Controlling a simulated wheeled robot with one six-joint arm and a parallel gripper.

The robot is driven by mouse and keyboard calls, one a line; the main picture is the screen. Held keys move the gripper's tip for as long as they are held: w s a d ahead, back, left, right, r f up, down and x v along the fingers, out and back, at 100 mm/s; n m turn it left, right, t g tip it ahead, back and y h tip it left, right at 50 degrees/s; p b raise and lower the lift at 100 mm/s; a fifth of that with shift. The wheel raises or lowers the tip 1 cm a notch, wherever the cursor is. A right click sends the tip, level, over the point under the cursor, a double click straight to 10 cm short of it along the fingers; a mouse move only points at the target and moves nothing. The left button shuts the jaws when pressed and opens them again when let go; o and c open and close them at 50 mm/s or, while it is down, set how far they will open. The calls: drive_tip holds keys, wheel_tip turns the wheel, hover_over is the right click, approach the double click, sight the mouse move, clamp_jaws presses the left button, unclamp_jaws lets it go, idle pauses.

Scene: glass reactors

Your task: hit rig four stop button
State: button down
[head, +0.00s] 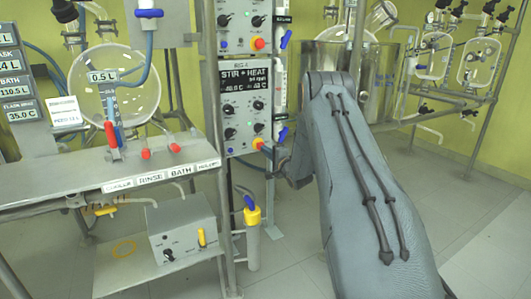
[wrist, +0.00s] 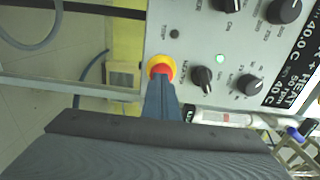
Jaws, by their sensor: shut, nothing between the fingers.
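The rig four control box (head: 240,108) is a grey panel headed "STIR + HEAT", with a dark display and black knobs. Its red stop button (head: 258,143) with a yellow collar sits at the lower right of the panel. The stop button also shows in the wrist view (wrist: 161,67), where the panel appears turned on its side. My gripper (wrist: 160,82) is shut and empty, its fingertips right at the button and covering its lower edge in that view. In the head view my gripper (head: 270,153) is just right of the button. I cannot tell whether the fingertips touch it.
A second control box (head: 240,22) above has its own red stop button (head: 259,43). Black knobs (wrist: 203,78) and a lit green lamp (wrist: 220,59) are close to my fingers. A blue-handled valve (head: 283,135) is beside the panel. A bench (head: 60,190) stands left.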

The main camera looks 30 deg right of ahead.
drive_tip(key=shift+w, duration=0.2)
drive_tip(key=shift+w+r+b, duration=0.35)
drive_tip(key=shift+w+b, duration=0.1)
drive_tip(key=shift+w, duration=0.4)
drive_tip(key=shift+a, duration=0.15)
drive_tip(key=s+d+p, duration=0.1)
drive_tip(key=s+p, duration=0.3)
drive_tip(key=s, duration=1)
drive_tip(key=shift+s+f, duration=0.35)
drive_tip(key=shift+f, duration=0.05)
